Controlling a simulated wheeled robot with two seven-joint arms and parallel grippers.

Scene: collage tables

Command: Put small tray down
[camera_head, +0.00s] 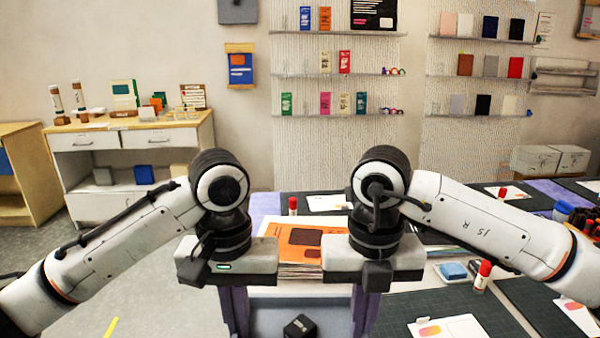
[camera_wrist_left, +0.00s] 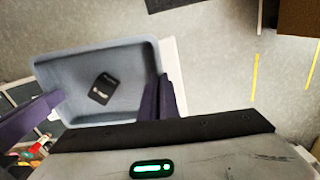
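The small tray (camera_head: 272,320) is a grey-blue open box at the bottom middle of the head view. It fills the left half of the left wrist view (camera_wrist_left: 75,68). A small black block (camera_head: 300,327) with pale marks lies on its floor, also seen in the wrist view (camera_wrist_left: 103,88). My left gripper (camera_head: 236,312), with dark purple fingers, is closed on one side wall; its fingers show in the wrist view (camera_wrist_left: 163,98). My right gripper (camera_head: 365,312) is at the opposite wall, its fingers close together there. Whether the tray's underside touches anything is hidden.
A stack with an orange top sheet (camera_head: 298,238) lies just beyond the tray, between my wrists. Dark cutting mats (camera_head: 440,297) with glue sticks (camera_head: 482,275) and cards (camera_head: 450,328) cover tables to the right. A drawer cabinet (camera_head: 135,142) stands at the back left, with open floor before it.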

